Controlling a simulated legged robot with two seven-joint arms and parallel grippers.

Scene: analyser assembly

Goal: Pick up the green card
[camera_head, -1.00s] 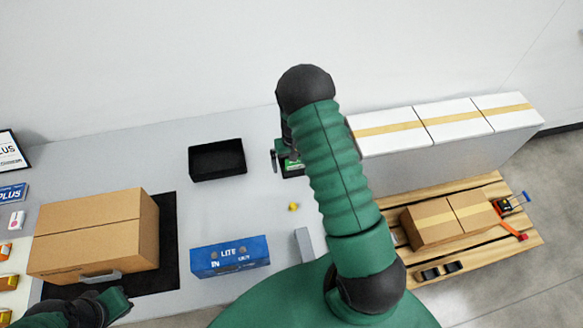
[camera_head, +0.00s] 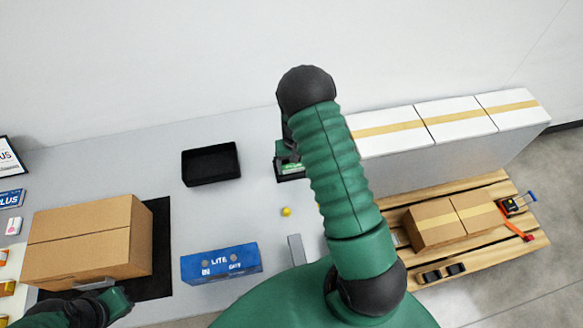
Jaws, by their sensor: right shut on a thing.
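My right gripper (camera_head: 286,152) is at the back of the grey table, mostly hidden behind my own green forearm. It is shut on the green card (camera_head: 289,167), of which only a small part shows, at a small black tray or holder (camera_head: 290,177). I cannot tell whether the card is clear of the holder. My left gripper (camera_head: 108,300) is at the lower left, in front of the large cardboard box; its fingers are not clear to see.
A large cardboard box (camera_head: 88,240) stands on a black mat. At right, white boxes (camera_head: 455,128) stand by a wooden pallet (camera_head: 495,240).

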